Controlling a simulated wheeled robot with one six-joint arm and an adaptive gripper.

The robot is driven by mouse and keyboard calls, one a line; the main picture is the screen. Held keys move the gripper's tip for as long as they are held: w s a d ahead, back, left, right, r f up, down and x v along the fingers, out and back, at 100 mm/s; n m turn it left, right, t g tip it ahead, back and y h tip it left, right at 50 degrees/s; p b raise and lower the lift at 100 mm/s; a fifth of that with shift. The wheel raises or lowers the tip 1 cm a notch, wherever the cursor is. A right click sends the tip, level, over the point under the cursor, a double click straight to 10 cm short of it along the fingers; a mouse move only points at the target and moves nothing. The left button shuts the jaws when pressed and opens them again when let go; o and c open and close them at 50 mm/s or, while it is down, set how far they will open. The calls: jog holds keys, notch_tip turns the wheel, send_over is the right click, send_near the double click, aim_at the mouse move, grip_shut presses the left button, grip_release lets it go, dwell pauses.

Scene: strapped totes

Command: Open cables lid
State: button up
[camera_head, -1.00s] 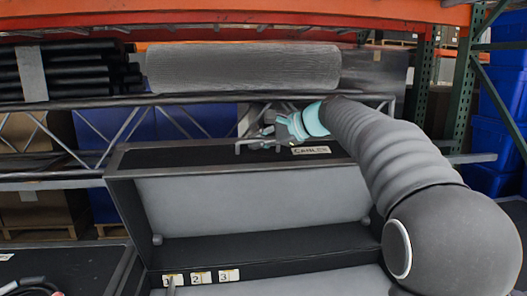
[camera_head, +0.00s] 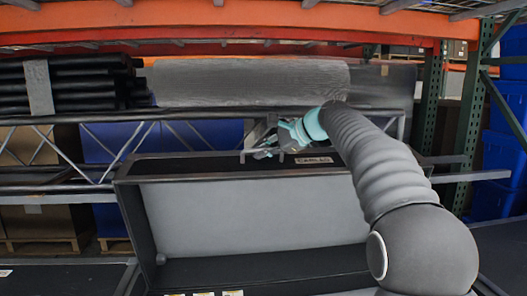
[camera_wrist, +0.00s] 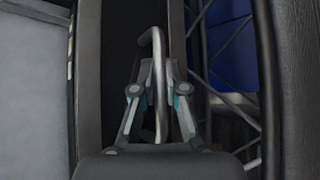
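The cables lid (camera_head: 255,218) stands swung up, with its grey underside and dark rim facing me in the head view. The label (camera_head: 313,160), which reads as cables, is on its black upper face. A metal bar handle (camera_head: 243,155) is at the top edge, and it also shows in the wrist view (camera_wrist: 158,85). My gripper (camera_head: 270,148) is at this handle. In the wrist view my gripper (camera_wrist: 158,68) has its fingers closed in on both sides of the bar. The exact finger contact is partly hidden.
White number labels (camera_head: 203,294) show at the bottom edge. A rack beam (camera_head: 460,177) runs close behind the lid. A grey roll (camera_head: 250,82) and black tubes (camera_head: 85,80) lie on the rack. Another black tote (camera_head: 60,278) is at left.

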jog(key=o, duration=0.4)
jog(key=shift+a+f, duration=0.1)
jog(key=shift+a, duration=0.15)
jog(key=shift+d, duration=0.2)
jog(key=v, duration=1.2)
